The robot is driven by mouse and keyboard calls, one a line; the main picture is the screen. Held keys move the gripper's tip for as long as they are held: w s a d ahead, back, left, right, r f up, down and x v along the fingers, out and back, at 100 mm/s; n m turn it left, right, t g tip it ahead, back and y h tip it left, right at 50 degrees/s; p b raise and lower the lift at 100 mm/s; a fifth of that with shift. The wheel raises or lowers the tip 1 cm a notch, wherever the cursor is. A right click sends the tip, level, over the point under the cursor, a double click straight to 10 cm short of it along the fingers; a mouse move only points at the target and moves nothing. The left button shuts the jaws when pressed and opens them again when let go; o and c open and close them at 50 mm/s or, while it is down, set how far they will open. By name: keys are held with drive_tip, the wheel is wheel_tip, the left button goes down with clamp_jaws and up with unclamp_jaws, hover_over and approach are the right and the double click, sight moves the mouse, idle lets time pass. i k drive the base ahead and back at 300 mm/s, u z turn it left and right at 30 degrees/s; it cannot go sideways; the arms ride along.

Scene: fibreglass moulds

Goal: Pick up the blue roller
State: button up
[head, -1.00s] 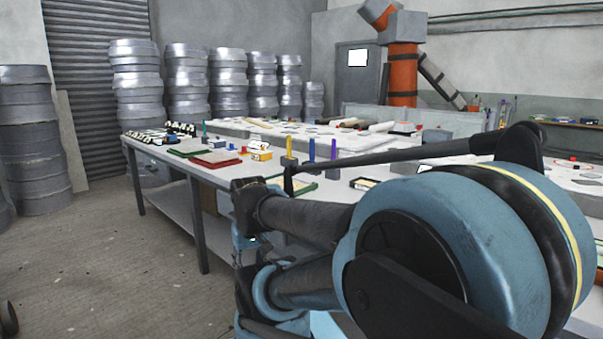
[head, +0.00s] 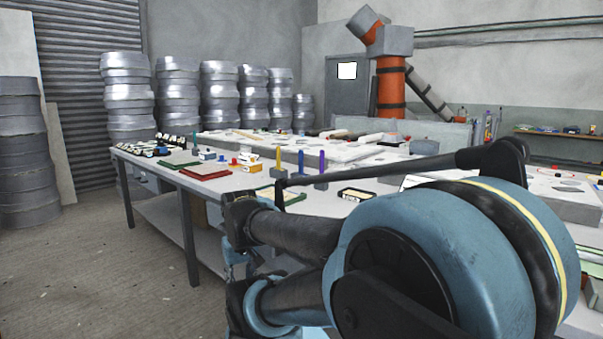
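Several small rollers or brushes with white and dark parts lie at the far left end of the long worktable (head: 238,182). Among them is a small blue thing (head: 160,152), which may be the blue roller; it is too small to tell. Another small blue piece (head: 222,157) lies near the yellow and white box. An upright blue stick (head: 300,161) stands further right on the table. My arm crosses the right foreground, well short of the rollers. My gripper does not show in this view.
Green (head: 180,164) and red (head: 207,173) flat trays, a yellow and white box (head: 247,163) and upright yellow (head: 278,158) and purple (head: 322,161) sticks stand on the table. White moulds lie behind. Floor (head: 90,265) at left is clear. Silver stacks (head: 178,90) stand behind.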

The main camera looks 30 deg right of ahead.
sight(300, 153)
drive_tip(key=k, duration=0.4)
drive_tip(key=u, duration=1.15)
drive_tip(key=i, duration=2.25)
drive_tip(key=z, duration=2.9)
